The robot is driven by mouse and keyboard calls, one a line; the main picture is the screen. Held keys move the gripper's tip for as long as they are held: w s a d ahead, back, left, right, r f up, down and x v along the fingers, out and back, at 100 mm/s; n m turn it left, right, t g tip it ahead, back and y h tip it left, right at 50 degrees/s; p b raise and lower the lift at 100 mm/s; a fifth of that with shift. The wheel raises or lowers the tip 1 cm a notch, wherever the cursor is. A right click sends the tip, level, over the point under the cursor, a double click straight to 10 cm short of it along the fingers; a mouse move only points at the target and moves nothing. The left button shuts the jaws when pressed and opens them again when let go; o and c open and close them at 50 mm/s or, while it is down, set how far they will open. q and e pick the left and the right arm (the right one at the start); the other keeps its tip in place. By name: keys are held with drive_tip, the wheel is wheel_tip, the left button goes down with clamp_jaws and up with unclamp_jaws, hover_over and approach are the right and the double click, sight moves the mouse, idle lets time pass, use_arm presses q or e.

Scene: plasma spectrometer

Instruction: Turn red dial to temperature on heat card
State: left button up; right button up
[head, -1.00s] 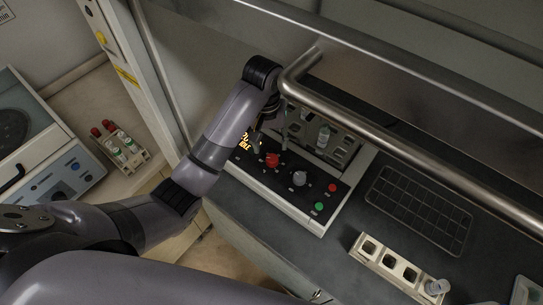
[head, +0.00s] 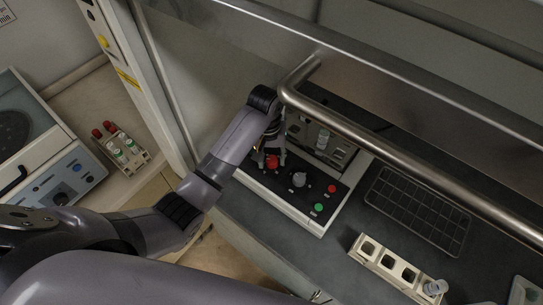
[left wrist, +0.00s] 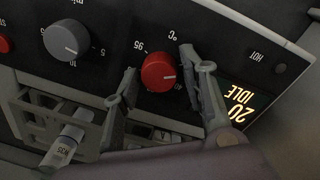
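The red dial (head: 272,162) sits on the black front panel of the heater unit. In the left wrist view the red dial (left wrist: 159,72) lies between the two fingertips of my left gripper (left wrist: 158,62), which is open with one finger on either side. Small gaps seem to show beside the dial; contact is hard to tell. In the head view my left gripper (head: 268,150) is over the dial and partly hides it. The lit display (left wrist: 241,105) reads 20 and IDLE. I cannot make out a heat card. My right gripper is not in view.
A grey dial (head: 299,179), a red button (head: 332,188) and a green button (head: 319,207) share the panel. A vial (left wrist: 65,146) stands in the unit's rack. A metal rail (head: 400,157) runs close to my arm. A dark grid tray (head: 419,211) lies to the right.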

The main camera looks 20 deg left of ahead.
use_arm(q)
drive_tip(key=c, duration=0.8)
drive_tip(key=shift+m, duration=0.3)
